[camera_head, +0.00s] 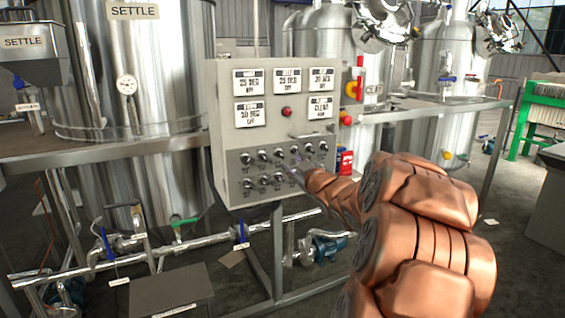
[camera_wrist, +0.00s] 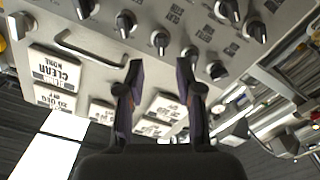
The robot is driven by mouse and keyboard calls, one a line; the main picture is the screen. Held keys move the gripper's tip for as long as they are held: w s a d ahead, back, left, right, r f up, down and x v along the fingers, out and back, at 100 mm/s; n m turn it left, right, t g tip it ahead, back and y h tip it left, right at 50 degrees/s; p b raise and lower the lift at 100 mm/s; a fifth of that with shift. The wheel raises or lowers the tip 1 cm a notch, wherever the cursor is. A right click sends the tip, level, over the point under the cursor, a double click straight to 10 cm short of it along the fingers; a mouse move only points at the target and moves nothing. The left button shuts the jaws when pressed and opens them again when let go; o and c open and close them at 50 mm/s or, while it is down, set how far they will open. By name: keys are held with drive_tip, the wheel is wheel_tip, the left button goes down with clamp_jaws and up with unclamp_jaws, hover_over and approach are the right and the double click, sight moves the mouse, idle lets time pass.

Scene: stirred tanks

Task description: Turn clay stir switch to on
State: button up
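A grey control panel (camera_head: 262,140) stands in the middle of the head view, with two rows of black rotary switches on its lower part. One switch (camera_wrist: 160,41) shows beyond the gap between the fingertips. Another switch (camera_wrist: 188,54) is close to the right finger.
Several white display plates (camera_head: 250,82) and a red button (camera_head: 287,112) are above the switches. A metal handle (camera_wrist: 88,45) sticks out from the panel. Steel tanks (camera_head: 140,80) stand behind, with a pipe (camera_head: 75,272) and valves low down.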

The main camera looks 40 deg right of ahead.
sight(282, 156)
drive_tip(key=shift+x, duration=3.55)
clamp_jaws()
